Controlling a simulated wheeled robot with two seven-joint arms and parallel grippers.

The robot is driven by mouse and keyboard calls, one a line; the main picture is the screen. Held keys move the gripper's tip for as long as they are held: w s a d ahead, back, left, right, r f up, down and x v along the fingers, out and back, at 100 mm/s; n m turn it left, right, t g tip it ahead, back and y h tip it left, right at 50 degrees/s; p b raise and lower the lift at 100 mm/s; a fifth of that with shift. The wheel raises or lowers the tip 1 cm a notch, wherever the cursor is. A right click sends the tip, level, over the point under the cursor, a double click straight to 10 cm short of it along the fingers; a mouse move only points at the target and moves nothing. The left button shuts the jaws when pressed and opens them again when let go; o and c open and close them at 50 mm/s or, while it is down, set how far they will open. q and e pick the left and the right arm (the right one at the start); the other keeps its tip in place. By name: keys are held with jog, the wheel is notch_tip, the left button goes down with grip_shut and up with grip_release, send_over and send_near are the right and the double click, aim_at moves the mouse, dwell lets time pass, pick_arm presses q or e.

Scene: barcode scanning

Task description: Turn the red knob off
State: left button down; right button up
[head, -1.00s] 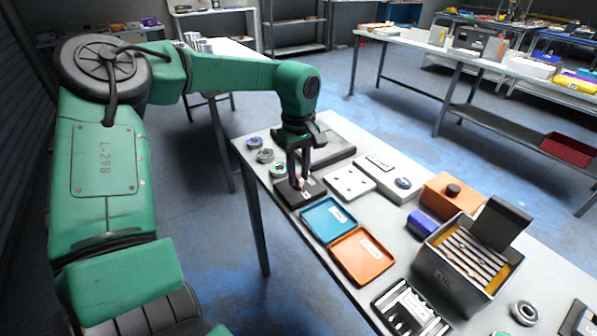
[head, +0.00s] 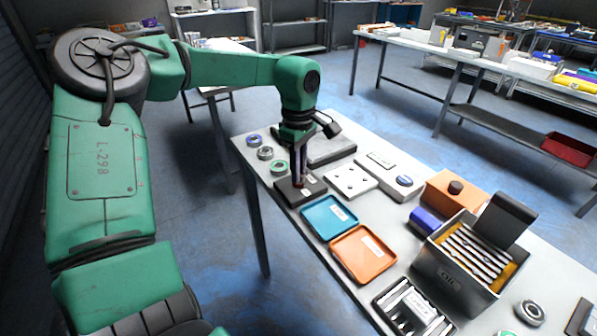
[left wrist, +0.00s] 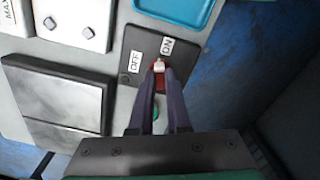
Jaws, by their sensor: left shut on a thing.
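The red knob (left wrist: 161,80) is on a dark switch box (left wrist: 184,48), with a white mark on top. An ON label (left wrist: 167,46) and an OFF label (left wrist: 135,62) are beside it. The white mark sits close to the ON label; its exact direction is hard to tell. In the head view the switch box (head: 287,193) lies near the table's left edge. My left gripper (head: 299,184) points down onto it. In the left wrist view its fingertips (left wrist: 160,72) are shut on the knob's sides and hide part of it. My right gripper is not in view.
A blue tray (head: 310,221) and an orange tray (head: 342,262) lie in front of the switch box. Several round parts (head: 265,153) lie behind it. A white panel (head: 350,180) is to its right.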

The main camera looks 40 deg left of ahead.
pick_arm(q)
jog(key=n, duration=0.3)
jog(key=shift+n+b, duration=0.35)
jog(key=shift+n, duration=0.05)
jog(key=n, duration=0.3)
jog(key=shift+n+b, duration=0.3)
jog(key=n, duration=0.6)
jog(key=shift+b, duration=0.4)
jog(key=shift+w, duration=0.1)
jog(key=c, duration=0.9)
grip_release()
jog(key=shift+r, duration=0.1)
